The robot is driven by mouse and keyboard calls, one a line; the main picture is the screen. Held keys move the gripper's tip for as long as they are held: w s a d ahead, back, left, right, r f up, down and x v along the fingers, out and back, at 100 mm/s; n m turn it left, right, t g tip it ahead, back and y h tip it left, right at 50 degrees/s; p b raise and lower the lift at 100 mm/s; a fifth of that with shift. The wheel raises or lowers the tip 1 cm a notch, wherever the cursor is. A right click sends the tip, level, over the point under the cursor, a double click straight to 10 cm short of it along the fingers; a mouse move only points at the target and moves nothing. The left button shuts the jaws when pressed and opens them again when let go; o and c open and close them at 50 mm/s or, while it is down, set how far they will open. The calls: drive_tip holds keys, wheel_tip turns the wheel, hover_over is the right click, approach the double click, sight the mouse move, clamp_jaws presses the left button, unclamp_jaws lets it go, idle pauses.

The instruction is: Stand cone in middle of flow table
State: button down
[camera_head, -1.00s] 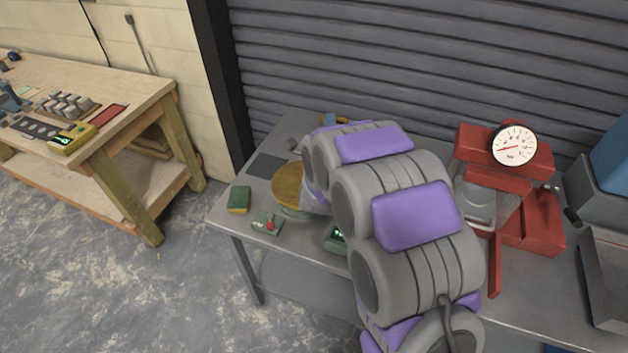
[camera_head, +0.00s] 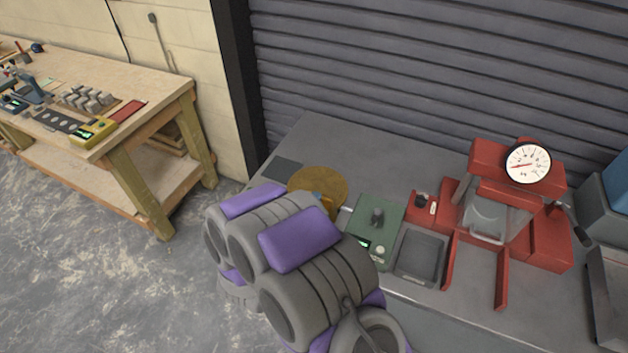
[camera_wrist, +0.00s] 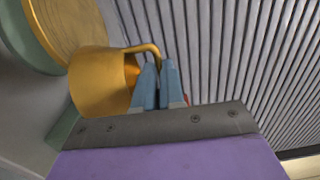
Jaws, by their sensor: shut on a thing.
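The flow table's round brass top (camera_head: 318,181) is on the grey bench, partly hidden by my arm. In the wrist view, the brass top (camera_wrist: 68,22) sits at the upper left over a grey-green base (camera_wrist: 22,38). The brass cone (camera_wrist: 98,84) shows beside it, with a bent handle (camera_wrist: 143,48). My gripper (camera_wrist: 159,68) has its blue fingers shut on that handle. The cone overlaps the brass top's edge in this view; I cannot tell if they touch. In the head view my arm hides most of the gripper and cone.
Right of the flow table on the bench are a green box (camera_head: 374,222), a dark grey tray (camera_head: 420,256) and a red press with a dial (camera_head: 487,181). A ribbed shutter (camera_head: 440,70) stands behind. A wooden workbench (camera_head: 150,82) is at left.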

drive_tip(key=w+f, duration=0.1)
drive_tip(key=w, duration=0.3)
drive_tip(key=w+a+f, duration=0.1)
drive_tip(key=w+f, duration=0.1)
drive_tip(key=w, duration=0.3)
drive_tip(key=w+a+f+b, duration=0.1)
drive_tip(key=w, duration=0.4)
drive_tip(key=shift+w+f, duration=0.2)
drive_tip(key=shift+f, duration=0.15)
drive_tip(key=shift+d+f, duration=0.15)
drive_tip(key=shift+f, duration=0.05)
drive_tip(key=shift+d+r, duration=0.15)
drive_tip(key=c, duration=1.2)
unclamp_jaws()
drive_tip(key=shift+a+f, duration=0.2)
drive_tip(key=shift+a, duration=0.05)
drive_tip(key=shift+c, duration=0.2)
drive_tip(key=shift+s+r, duration=0.15)
